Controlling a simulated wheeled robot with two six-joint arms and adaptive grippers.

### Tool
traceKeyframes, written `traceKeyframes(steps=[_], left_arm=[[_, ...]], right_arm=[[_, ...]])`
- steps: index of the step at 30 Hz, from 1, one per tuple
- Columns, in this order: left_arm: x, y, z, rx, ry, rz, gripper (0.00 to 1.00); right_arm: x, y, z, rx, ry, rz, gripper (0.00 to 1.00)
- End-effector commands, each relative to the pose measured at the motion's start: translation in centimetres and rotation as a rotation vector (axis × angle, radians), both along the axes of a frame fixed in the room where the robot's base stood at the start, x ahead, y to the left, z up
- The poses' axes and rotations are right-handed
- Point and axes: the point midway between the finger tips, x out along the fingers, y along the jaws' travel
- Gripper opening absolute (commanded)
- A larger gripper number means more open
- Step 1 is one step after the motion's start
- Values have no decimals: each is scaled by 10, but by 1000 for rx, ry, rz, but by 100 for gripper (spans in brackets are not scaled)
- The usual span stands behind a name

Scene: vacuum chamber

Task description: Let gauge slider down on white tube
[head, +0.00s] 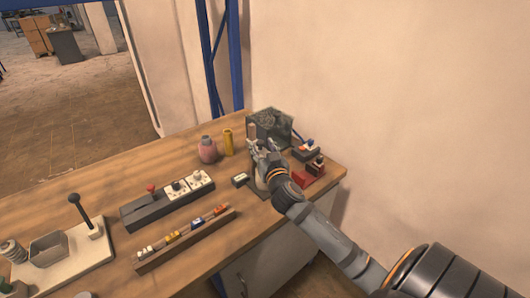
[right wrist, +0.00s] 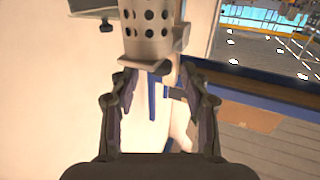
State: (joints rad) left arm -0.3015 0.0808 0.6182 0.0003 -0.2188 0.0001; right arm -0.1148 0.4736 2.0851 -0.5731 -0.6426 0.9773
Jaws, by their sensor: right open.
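My right gripper (head: 257,146) is at the back right of the bench, in front of a dark box. In the right wrist view its two fingers (right wrist: 157,78) stand apart with a gap between them. A grey upright cylinder with rows of holes (right wrist: 148,18) and a flat lip at its lower end shows just beyond the fingertips. I cannot tell whether it is the gauge slider or the tube. In the head view a short tan upright piece (head: 251,131) shows beside the fingertips; its lower part is hidden by the gripper. My left gripper is not in view.
A dark open box (head: 283,128) stands behind the gripper. A red block (head: 304,179) and small devices lie to its right. A pink bottle (head: 207,150) and yellow cylinder (head: 228,142) stand left. A switch panel (head: 163,202) and wooden rack (head: 188,240) are nearer.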

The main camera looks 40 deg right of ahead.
Motion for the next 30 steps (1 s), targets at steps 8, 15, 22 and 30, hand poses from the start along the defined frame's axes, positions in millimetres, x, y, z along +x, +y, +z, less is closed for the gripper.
traceKeyframes(steps=[8,15,22,30], left_arm=[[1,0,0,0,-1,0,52],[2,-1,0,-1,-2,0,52],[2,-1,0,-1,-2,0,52],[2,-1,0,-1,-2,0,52]], right_arm=[[-57,20,-1,-3,5,4,47],[-100,33,-1,-2,4,2,47],[-110,36,0,0,0,0,47],[-110,36,0,0,0,0,47]])
